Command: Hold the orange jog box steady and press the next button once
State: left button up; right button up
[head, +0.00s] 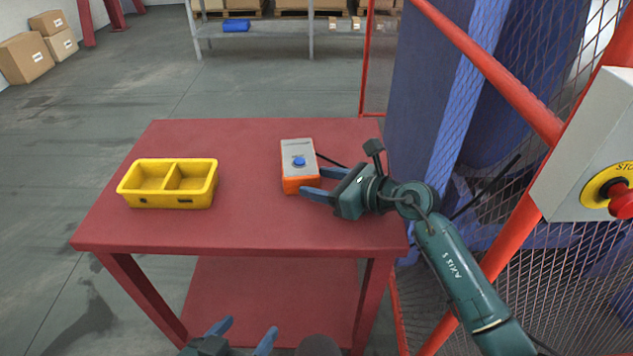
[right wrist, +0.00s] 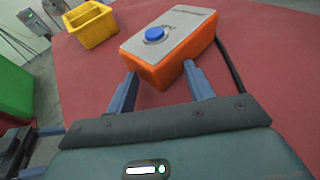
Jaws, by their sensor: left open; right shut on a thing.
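The orange jog box (head: 299,166) lies on the red table, with a grey top face and a round blue button (head: 299,161). In the right wrist view the box (right wrist: 172,48) and its blue button (right wrist: 154,34) show clearly. My right gripper (head: 311,182) is shut on the near end of the box, one finger on each side. Its fingers (right wrist: 160,78) leave the button uncovered. My left gripper (head: 245,332) is open and empty, low at the bottom of the head view, in front of the table and well apart from the box.
A yellow two-compartment bin (head: 168,184) stands on the left of the red table (head: 240,226). A dark cable runs from the box toward the right. A mesh guard with red rails (head: 495,70) and a red stop button (head: 621,200) stand on the right.

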grip_shut()
dwell(0.3)
jog(key=c, duration=1)
grip_release()
jog(key=o, duration=1.6)
jog(key=shift+c, duration=0.2)
